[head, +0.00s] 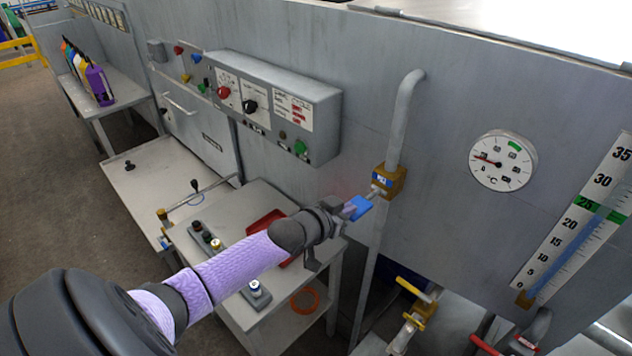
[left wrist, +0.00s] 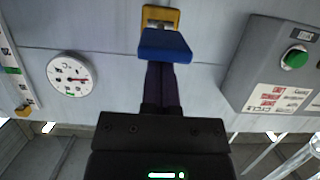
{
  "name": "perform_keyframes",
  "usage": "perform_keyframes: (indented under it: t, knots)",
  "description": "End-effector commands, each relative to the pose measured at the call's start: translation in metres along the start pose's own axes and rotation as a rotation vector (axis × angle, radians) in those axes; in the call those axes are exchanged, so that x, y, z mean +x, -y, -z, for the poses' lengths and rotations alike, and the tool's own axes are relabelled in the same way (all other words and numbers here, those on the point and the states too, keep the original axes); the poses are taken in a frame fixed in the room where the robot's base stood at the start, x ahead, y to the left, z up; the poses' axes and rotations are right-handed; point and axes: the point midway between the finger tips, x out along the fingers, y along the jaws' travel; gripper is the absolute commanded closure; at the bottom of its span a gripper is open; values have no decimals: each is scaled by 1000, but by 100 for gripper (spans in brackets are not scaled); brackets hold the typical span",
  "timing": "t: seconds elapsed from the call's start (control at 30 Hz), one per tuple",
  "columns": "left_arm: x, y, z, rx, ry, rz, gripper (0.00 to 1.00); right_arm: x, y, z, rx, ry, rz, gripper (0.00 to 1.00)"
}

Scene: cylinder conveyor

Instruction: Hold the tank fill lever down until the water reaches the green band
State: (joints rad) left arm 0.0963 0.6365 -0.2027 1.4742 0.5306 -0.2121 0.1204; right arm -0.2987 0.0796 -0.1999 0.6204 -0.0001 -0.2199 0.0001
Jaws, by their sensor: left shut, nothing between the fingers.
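The fill lever has a blue paddle (head: 361,207) on a brass valve (head: 389,181) below a grey pipe. My left gripper (head: 349,210) is shut and empty, with its fingertips at the paddle. The left wrist view also shows the blue paddle (left wrist: 165,44), the brass valve (left wrist: 160,18) and my closed dark fingers (left wrist: 161,84), whose tips meet the paddle's edge. Whether they press on it I cannot tell. The level scale (head: 573,226) has a green band (head: 599,210) at 25. The blue water column (head: 565,262) ends close to the band's lower edge. My right gripper is out of view.
A round temperature dial (head: 503,161) is right of the pipe. A control box (head: 275,105) with knobs and a green button juts from the wall on the left. A bench (head: 235,207) stands under my arm.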

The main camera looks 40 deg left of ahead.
Motion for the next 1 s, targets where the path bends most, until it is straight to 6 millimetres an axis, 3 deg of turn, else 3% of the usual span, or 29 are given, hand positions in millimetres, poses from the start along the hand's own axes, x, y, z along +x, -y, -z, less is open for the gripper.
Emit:
perform_keyframes:
  t: [0.2,0.4,0.6,1.0]
  knots:
    - [-53,0,-19,0,-1,0,100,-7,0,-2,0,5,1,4]
    - [-84,1,-30,-1,-6,1,100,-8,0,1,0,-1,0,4]
    - [-94,1,-32,0,-10,1,100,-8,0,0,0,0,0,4]
    - [-93,1,-33,0,-10,2,100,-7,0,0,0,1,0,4]
